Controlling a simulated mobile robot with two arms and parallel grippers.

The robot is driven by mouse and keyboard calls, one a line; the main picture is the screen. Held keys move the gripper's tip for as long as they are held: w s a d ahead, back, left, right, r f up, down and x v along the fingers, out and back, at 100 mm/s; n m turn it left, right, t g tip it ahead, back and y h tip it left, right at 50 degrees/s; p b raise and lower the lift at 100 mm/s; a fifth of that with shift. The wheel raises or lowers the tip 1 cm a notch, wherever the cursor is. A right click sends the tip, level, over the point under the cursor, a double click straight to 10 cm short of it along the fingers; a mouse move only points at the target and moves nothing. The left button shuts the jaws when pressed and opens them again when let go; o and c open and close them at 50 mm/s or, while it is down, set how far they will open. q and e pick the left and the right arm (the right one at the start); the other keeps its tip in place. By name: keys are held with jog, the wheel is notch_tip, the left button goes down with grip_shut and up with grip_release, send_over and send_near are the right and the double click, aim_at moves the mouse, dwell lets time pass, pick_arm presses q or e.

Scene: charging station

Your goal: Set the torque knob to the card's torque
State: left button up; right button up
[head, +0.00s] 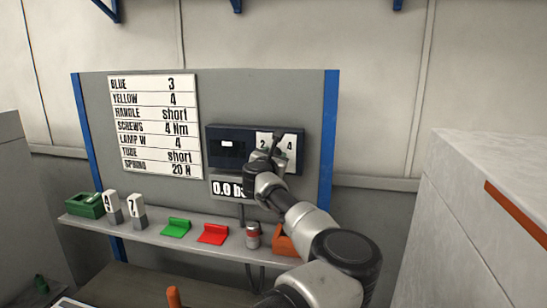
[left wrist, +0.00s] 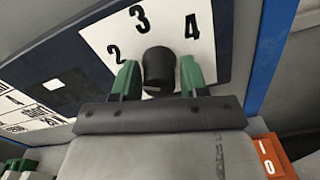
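The torque knob (left wrist: 159,68) is a dark round knob on a white dial plate marked 2, 3 and 4 (left wrist: 150,25). My left gripper (left wrist: 160,75) has its green fingers on either side of the knob, with a narrow gap showing at the right finger; it looks open around it. In the head view, the left gripper (head: 275,152) reaches up to the dial and hides most of the knob. Which number the knob points at cannot be told. The white card (head: 155,125) on the panel reads "SCREWS 4 Nm". My right gripper is not in view.
The dark unit (head: 230,140) holds the dial, with a "0.0 b" display (head: 220,189) below. The shelf (head: 190,238) carries a green bin (head: 88,207), blocks marked 9 and 7, green and red pieces, a small cylinder (head: 253,237) and an orange box (head: 283,243).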

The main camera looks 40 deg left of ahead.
pick_arm(q)
jog(key=c, duration=0.6)
jog(key=shift+m, duration=0.3)
jog(key=m+b, duration=0.2)
jog(key=m, duration=0.2)
jog(key=shift+f, duration=0.1)
jog(key=m+b, duration=0.1)
jog(key=m, duration=0.5)
jog(key=shift+m+b, duration=0.3)
jog(key=shift+b, duration=0.1)
jog(key=m+b, duration=0.1)
jog(key=m, duration=0.5)
jog(key=shift+b, duration=0.3)
jog(key=m, duration=0.4)
jog(key=shift+b, duration=0.35)
jog(key=shift+m, duration=1.4)
jog(key=shift+f, duration=0.1)
